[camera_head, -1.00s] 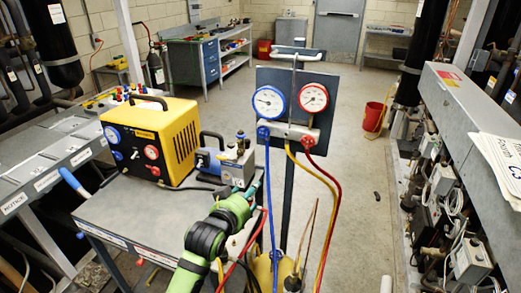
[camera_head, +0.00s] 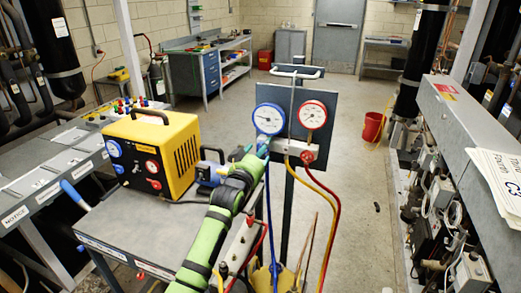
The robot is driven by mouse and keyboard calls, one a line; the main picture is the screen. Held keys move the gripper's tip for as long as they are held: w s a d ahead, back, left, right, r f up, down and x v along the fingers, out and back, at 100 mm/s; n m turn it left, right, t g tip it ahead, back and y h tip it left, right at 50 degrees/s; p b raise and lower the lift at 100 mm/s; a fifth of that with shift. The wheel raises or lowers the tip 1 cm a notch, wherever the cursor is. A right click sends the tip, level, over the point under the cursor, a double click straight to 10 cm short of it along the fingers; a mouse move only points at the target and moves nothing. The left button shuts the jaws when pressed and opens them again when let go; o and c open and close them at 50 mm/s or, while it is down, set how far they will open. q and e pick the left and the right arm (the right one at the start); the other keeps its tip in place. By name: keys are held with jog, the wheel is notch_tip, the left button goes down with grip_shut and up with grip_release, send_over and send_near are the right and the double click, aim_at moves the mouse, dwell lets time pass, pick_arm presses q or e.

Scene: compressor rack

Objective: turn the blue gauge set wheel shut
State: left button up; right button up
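The gauge set hangs on a dark panel (camera_head: 325,95) on a stand, with a blue gauge (camera_head: 268,118) and a red gauge (camera_head: 312,114). Below them is the manifold bar (camera_head: 288,147). My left gripper (camera_head: 262,151), on the green arm, is at the left end of this bar, just under the blue gauge. It covers most of the blue set wheel (camera_head: 263,140). I cannot tell whether its fingers touch or grip the wheel. The red wheel (camera_head: 307,157) shows at the right of the bar. My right gripper is not in view.
A yellow recovery machine (camera_head: 163,150) and a small pump (camera_head: 212,170) stand on the cart at left. Blue, yellow and red hoses hang below the manifold. A grey compressor rack (camera_head: 470,120) lines the right side. The floor beyond the panel is clear, with a red bucket (camera_head: 373,126).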

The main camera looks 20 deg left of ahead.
pick_arm(q)
jog(key=shift+w, duration=0.15)
jog(key=c, duration=1.1)
jog(key=shift+m, duration=0.3)
jog(key=shift+c, duration=0.3)
jog(key=m+p, duration=0.7)
jog(key=m, duration=2.5)
jog(key=shift+r+m+p, duration=0.1)
jog(key=shift+m+p, duration=0.3)
jog(key=shift+m, duration=0.3)
